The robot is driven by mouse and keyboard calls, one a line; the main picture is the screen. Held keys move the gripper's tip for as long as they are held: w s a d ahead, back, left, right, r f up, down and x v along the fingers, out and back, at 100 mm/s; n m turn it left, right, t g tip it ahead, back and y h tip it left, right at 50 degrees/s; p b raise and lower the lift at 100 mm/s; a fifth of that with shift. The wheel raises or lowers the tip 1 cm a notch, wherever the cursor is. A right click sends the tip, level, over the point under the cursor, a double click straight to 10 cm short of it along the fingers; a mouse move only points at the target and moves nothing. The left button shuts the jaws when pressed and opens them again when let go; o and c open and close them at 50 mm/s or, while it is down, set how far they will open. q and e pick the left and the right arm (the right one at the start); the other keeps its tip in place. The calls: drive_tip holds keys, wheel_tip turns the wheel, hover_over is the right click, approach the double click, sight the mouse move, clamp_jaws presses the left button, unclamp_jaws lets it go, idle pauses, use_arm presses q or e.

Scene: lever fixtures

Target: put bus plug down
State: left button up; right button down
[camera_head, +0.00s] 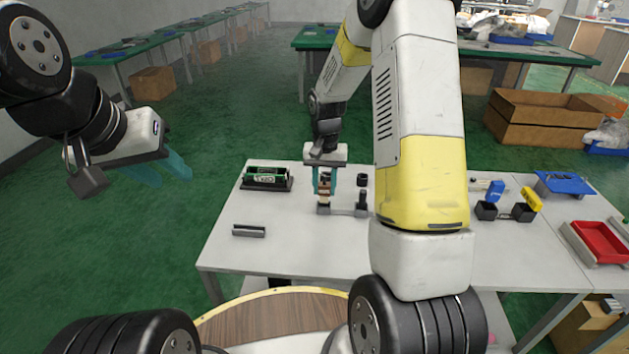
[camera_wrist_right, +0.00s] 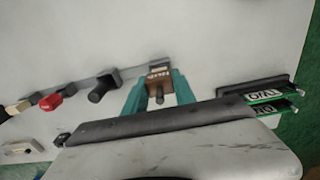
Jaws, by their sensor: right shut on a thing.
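My right gripper (camera_head: 325,182) has its teal fingers shut on the brown bus plug (camera_head: 324,186), upright just above the white table. In the right wrist view the plug (camera_wrist_right: 159,72) sits between the two fingers, with a dark peg (camera_wrist_right: 159,97) nearer the camera. Below the plug in the head view is a dark socket block (camera_head: 323,209); whether they touch is not clear. My left gripper (camera_head: 160,168) hangs at the left, away from the table, its teal fingers apart and empty.
A black tray with green-and-white cells (camera_head: 267,178) stands left of the plug. A dark upright post (camera_head: 361,200) stands right of it. A small dark channel (camera_head: 249,231) lies at the table's left front. A red tray (camera_head: 598,242) sits far right. The front middle of the table is clear.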

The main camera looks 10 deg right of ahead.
sight(324, 195)
drive_tip(key=shift+w, duration=0.2)
drive_tip(key=shift+f, duration=1.75)
drive_tip(key=c, duration=1)
unclamp_jaws()
drive_tip(key=shift+f, duration=0.15)
